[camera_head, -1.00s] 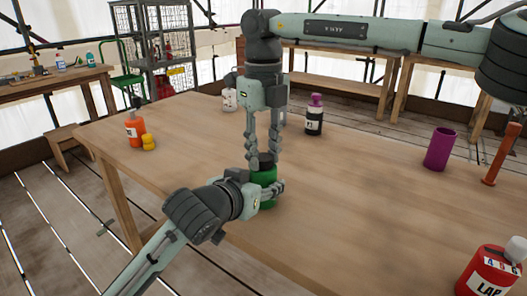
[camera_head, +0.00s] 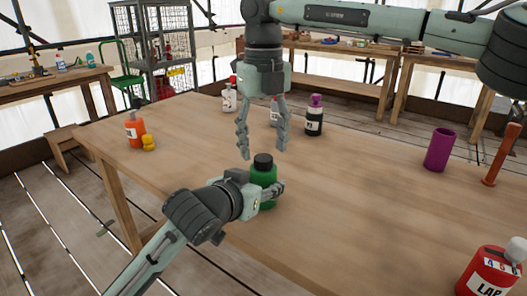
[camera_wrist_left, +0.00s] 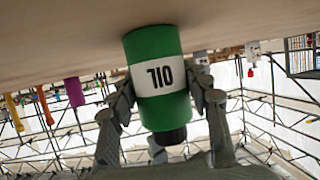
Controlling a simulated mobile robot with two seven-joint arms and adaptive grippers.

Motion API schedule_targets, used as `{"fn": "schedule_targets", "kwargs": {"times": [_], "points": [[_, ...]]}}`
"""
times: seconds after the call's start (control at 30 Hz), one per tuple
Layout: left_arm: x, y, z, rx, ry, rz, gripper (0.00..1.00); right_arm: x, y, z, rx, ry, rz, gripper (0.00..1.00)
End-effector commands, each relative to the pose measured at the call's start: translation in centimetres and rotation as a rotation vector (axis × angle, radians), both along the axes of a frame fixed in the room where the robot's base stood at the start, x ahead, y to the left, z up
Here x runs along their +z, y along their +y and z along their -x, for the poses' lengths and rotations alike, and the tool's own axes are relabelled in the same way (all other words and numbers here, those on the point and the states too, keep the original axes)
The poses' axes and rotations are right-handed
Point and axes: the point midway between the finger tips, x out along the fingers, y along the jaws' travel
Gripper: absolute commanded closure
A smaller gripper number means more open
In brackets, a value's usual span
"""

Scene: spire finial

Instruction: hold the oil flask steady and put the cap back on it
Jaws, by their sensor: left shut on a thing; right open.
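The green oil flask (camera_head: 263,176) stands upright near the front edge of the table. Its black cap (camera_head: 263,161) sits on its neck, seemingly straight. My left gripper (camera_head: 268,190) is shut around the flask's body from the front. In the left wrist view, the picture is upside down; the flask (camera_wrist_left: 157,60) with its white OIL label is between both fingers, and its cap (camera_wrist_left: 171,136) points down in the picture. My right gripper (camera_head: 262,152) is open and empty, pointing down just above and behind the cap, with fingers spread apart.
The wooden table (camera_head: 350,200) is clear around the flask. An orange bottle (camera_head: 135,127) stands at the left, a dark bottle with a purple cap (camera_head: 314,118) behind, a purple cup (camera_head: 439,149) at right and a red bottle (camera_head: 492,272) at the front right.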

Motion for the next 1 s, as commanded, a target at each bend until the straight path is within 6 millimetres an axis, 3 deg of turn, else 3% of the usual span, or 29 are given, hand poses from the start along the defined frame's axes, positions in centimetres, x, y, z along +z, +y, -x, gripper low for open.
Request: {"fn": "schedule_targets", "kwargs": {"times": [0.2, 0.4, 0.6, 0.87, 0.9, 1.0], "points": [[-0.1, 0.0, 0.0, 0.0, 0.001, 0.0, 1.0, 4.9, 0.1, 0.0, 0.0, -0.002, -0.002, 0.44], [-0.1, 0.0, 0.0, 0.0, 0.001, 0.0, 1.0, 8.2, 0.1, 0.0, -0.001, -0.001, 0.0, 0.44], [-0.1, 0.0, 0.0, 0.0, 0.001, 0.0, 1.0, 9.5, 0.0, 0.0, 0.0, 0.0, 0.001, 0.44], [-0.1, 0.0, 0.0, 0.0, 0.001, 0.0, 1.0, 9.6, 0.0, 0.0, 0.0, 0.001, 0.0, 0.44], [-0.1, 0.0, 0.0, 0.0, 0.001, 0.0, 0.49, 9.6, 0.0, 0.0, 0.0, 0.001, 0.0, 0.44], [-0.1, 0.0, 0.0, 0.0, 0.001, 0.0, 0.36, 9.5, 0.0, 0.0, 0.0, 0.001, 0.0, 0.44]]}}
